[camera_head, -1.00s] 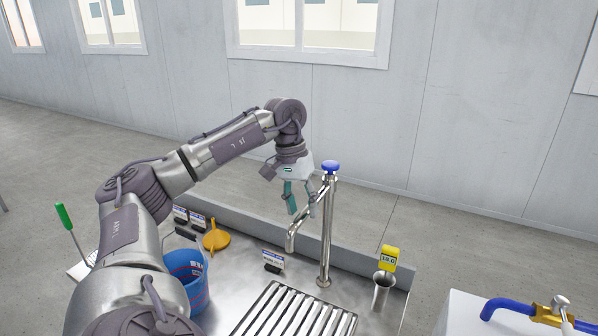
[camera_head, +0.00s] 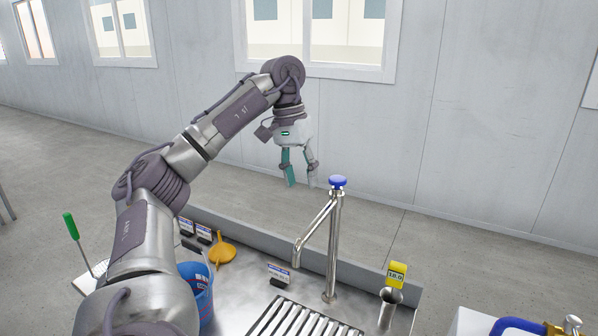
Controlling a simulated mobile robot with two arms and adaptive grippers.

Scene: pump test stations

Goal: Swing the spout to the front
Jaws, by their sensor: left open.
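The metal spout (camera_head: 315,232) hangs off an upright steel standpipe (camera_head: 333,255) with a blue knob (camera_head: 338,182) on top. The spout slants down and to the left from near the top of the pipe, and its end bends downward. My left gripper (camera_head: 301,182) is open and empty, pointing down, above and a little left of the spout and apart from it. My right gripper is not in view.
A slatted drain grate (camera_head: 295,320) lies in front of the pipe. A blue bucket (camera_head: 197,285), yellow funnel (camera_head: 222,253) and small label stand (camera_head: 279,275) are to the left. A metal cup (camera_head: 389,305) and a yellow tag (camera_head: 396,274) are to the right.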

